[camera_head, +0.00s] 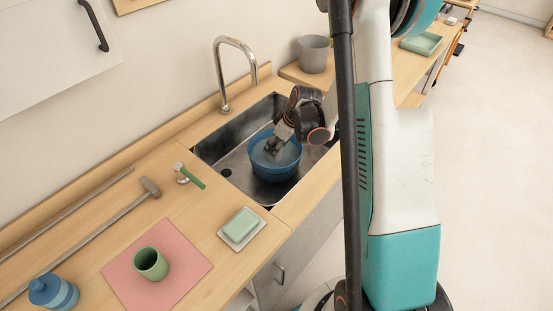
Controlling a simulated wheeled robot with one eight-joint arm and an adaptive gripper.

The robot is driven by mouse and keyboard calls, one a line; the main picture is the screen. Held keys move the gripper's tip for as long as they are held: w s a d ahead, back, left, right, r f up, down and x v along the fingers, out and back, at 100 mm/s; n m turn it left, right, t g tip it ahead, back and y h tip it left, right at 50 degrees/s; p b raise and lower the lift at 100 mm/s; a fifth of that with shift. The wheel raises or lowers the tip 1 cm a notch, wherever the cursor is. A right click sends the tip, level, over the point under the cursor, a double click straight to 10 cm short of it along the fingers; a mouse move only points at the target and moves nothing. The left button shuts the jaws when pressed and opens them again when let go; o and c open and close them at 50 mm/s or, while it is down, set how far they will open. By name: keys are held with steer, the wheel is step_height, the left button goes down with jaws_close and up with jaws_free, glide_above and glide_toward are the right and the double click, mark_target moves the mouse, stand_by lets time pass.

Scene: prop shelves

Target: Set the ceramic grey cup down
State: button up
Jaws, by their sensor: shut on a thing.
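My gripper (273,147) reaches down into a round blue basin (272,173) standing in the metal sink. It is shut on a pale grey thing (288,156) inside the basin, which looks like the ceramic grey cup. The cup's outline is small and partly hidden by my gripper and the basin wall. I cannot tell whether it touches the basin's bottom.
The sink (216,148) has a tall curved faucet (222,75) behind it. A grey bucket (314,54) stands behind to the right.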

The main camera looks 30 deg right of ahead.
steer(key=shift+f+b, duration=0.8)
steer(key=shift+f, duration=1.95)
steer(key=shift+f, duration=0.2)
steer(key=o, duration=1.1)
steer(key=shift+r, duration=0.1)
steer(key=shift+r, duration=0.1)
steer(key=p+v, duration=0.3)
steer(key=v, duration=0.9)
steer(key=shift+p, duration=0.35)
